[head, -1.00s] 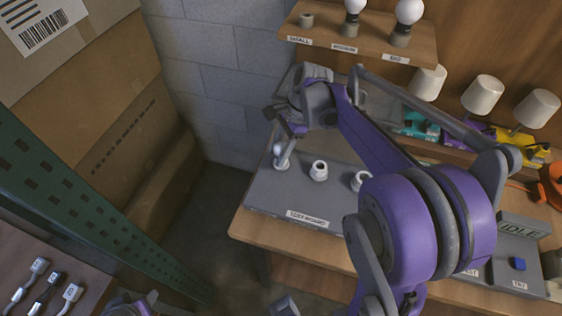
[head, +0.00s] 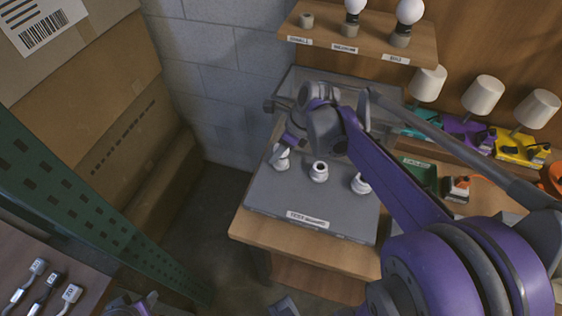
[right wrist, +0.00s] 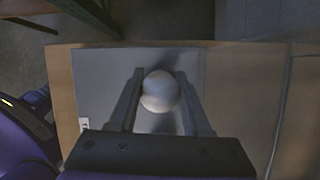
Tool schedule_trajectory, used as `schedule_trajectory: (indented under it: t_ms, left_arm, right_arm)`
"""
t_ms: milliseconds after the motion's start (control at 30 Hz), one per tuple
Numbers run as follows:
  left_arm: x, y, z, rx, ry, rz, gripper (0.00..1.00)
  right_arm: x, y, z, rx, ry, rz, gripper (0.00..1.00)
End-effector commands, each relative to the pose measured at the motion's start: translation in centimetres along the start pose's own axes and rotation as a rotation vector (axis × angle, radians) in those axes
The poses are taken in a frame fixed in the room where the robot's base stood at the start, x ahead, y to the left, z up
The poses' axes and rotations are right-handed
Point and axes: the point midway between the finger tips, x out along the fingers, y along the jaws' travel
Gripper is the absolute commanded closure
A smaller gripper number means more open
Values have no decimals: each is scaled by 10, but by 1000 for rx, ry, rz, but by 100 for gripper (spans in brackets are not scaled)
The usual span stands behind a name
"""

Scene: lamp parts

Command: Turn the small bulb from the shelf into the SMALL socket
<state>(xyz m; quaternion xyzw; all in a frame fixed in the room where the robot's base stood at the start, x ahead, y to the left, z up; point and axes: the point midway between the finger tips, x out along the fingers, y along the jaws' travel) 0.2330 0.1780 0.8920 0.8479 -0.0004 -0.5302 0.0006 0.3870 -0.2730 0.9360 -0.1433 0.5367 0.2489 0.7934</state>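The test board (head: 262,205) is a grey panel with three white sockets in a row. The left socket (head: 281,164) is under my right gripper (head: 280,153), which points down at it. The small bulb (right wrist: 160,91) is white and round in the right wrist view, between the two fingers, which touch its sides. The gripper hides most of the bulb in the head view, and I cannot tell how deep it sits in the socket. The holder marked SMALL (head: 306,20) on the shelf is empty. Of my left arm only bits show at the bottom edge; its fingers are not clear.
The middle socket (head: 319,171) and right socket (head: 360,184) are close beside. The shelf (head: 375,42) above holds two larger bulbs. Lamps with white shades (head: 482,95) stand at the right. A green post (head: 90,205) and cardboard boxes are at the left.

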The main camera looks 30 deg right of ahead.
Motion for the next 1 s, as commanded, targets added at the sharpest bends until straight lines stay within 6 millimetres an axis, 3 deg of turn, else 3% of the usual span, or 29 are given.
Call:
schedule_trajectory:
  t_ms: [33,200,567,1000]
  left_arm:
    - [0,0,0,0,0,0,50]
    - [0,0,0,0,0,0,50]
    - [-1,0,0,0,0,0,50]
    - [-7,0,-6,0,4,0,50]
  right_arm:
    - [0,-2,0,-1,1,-4,44]
    - [0,-1,0,-4,1,-1,16]
    - [-6,-1,0,-5,1,2,16]
    - [-86,-1,0,-3,1,0,16]
